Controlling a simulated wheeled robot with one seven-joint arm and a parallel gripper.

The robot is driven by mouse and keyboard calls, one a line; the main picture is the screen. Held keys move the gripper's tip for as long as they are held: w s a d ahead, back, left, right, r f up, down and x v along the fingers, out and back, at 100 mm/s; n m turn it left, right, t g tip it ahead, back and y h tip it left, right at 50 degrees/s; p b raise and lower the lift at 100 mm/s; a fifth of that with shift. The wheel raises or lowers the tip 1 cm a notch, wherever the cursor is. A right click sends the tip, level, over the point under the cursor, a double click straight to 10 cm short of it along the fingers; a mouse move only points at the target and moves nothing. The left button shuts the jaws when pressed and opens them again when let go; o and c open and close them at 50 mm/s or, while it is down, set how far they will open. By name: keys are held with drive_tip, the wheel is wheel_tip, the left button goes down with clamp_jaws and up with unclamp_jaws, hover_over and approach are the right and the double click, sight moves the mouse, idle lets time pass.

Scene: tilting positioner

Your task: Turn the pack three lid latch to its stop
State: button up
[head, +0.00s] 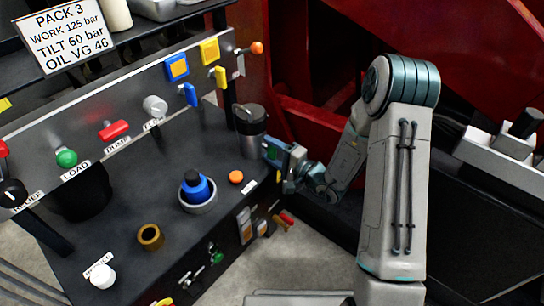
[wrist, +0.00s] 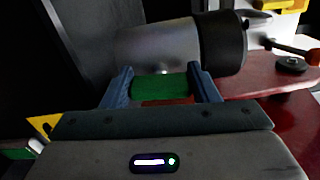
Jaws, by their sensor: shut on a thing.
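My gripper (head: 271,150) reaches in from the right in the head view, beside a steel canister (head: 252,145) with a dark lid (head: 249,116) at the back right of the console. In the wrist view my gripper (wrist: 164,76) has its two blue fingers on either side of a green piece (wrist: 160,87) and is shut on it. A reddish strip shows at the green piece's near edge. I cannot tell for sure that this piece is the lid latch. The canister (wrist: 160,48) lies just beyond the fingertips, its black lid (wrist: 223,44) to the right.
A sign (head: 65,38) reads PACK 3. The console holds a blue knob (head: 195,187), an orange button (head: 236,177), a brass ring (head: 150,236) and a white knob (head: 102,276). Blue and yellow levers hang from the back panel (head: 130,95). Red machinery stands behind my arm.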

drive_tip(key=shift+d+f+n+b, duration=0.1)
drive_tip(key=shift+n+b, duration=0.4)
drive_tip(key=shift+n, duration=0.1)
drive_tip(key=o, duration=1)
drive_tip(key=shift+d, duration=0.1)
